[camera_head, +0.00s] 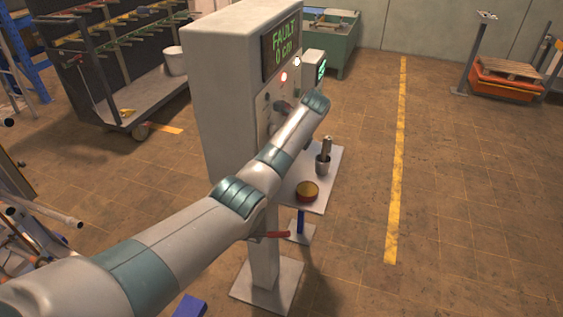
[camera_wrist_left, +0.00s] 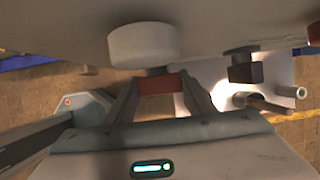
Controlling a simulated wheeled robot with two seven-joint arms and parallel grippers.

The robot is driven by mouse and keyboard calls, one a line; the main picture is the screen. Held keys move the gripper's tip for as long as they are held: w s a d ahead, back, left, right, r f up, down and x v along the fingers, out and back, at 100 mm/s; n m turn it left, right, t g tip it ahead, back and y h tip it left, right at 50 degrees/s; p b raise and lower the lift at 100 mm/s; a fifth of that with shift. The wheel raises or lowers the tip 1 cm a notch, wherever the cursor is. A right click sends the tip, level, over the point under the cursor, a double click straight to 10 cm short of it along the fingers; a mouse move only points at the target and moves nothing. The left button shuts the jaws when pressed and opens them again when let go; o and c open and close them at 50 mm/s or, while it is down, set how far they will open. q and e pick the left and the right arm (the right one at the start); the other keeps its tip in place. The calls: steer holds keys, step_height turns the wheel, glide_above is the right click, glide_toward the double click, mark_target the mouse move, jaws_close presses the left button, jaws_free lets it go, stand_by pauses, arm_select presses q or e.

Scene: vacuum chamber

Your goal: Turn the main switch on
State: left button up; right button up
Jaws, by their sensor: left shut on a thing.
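The grey control cabinet (camera_head: 232,95) stands in the centre of the head view. Its display (camera_head: 282,42) reads "FAULT 0 cm" in green, with a lit red lamp (camera_head: 283,76) and a whitish lamp (camera_head: 297,62) below. My left arm reaches across to the panel, and my left gripper (camera_head: 284,106) is at its front face. In the left wrist view, the two fingers close on a red handle (camera_wrist_left: 158,84), apparently the main switch. A pale round knob (camera_wrist_left: 142,45) sits close beside it. My arm partly hides the lower panel. My right gripper is out of view.
A small shelf (camera_head: 325,195) below the panel holds a red-and-yellow round tin (camera_head: 307,190) and a metal cup with a rod (camera_head: 324,158). A trolley (camera_head: 130,100) stands behind left.

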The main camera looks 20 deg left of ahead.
arm_select(q)
steer(key=shift+a+f, duration=0.1)
stand_by(0.5)
steer(key=o, duration=1.1)
steer(key=shift+c, duration=0.2)
steer(key=shift+d+r+b, duration=0.3)
steer(key=shift+r+b, duration=0.05)
steer(key=shift+r, duration=0.2)
steer(key=v, duration=1.6)
steer(key=shift+w, duration=0.3)
steer(key=shift+s+a, duration=0.1)
steer(key=shift+a, duration=0.05)
